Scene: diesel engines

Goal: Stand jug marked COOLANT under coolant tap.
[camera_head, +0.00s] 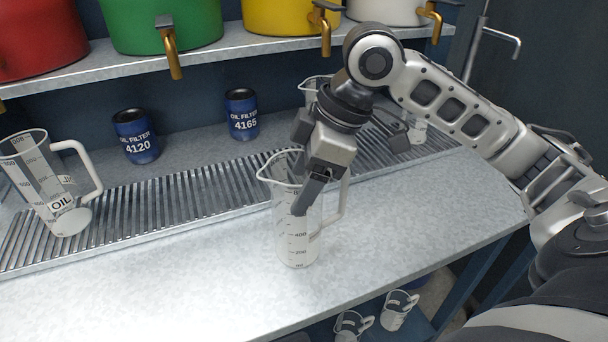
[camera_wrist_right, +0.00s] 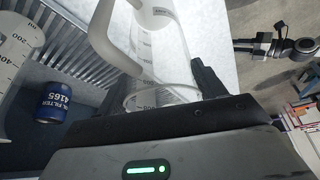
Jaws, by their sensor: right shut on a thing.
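My right gripper (camera_head: 306,190) is shut on a clear jug (camera_head: 298,243) with a white handle on its right side. The jug is nearly upright over the bench, in front of the slatted grate; I cannot tell whether its base touches. Its label is hidden, so I cannot read COOLANT on it. It also shows in the right wrist view (camera_wrist_right: 160,45). Brass taps stick out from the green tank (camera_head: 170,50), the yellow tank (camera_head: 324,28) and the white tank (camera_head: 432,18); no tank label shows. My left gripper seems to show small in the right wrist view (camera_wrist_right: 245,46), its jaws unclear.
A jug marked OIL (camera_head: 50,190) stands on the grate (camera_head: 180,203) at left. Blue oil filters 4120 (camera_head: 135,137) and 4165 (camera_head: 242,114) stand behind the grate. Another jug is partly hidden behind my right arm. The front bench (camera_head: 180,285) is clear at left.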

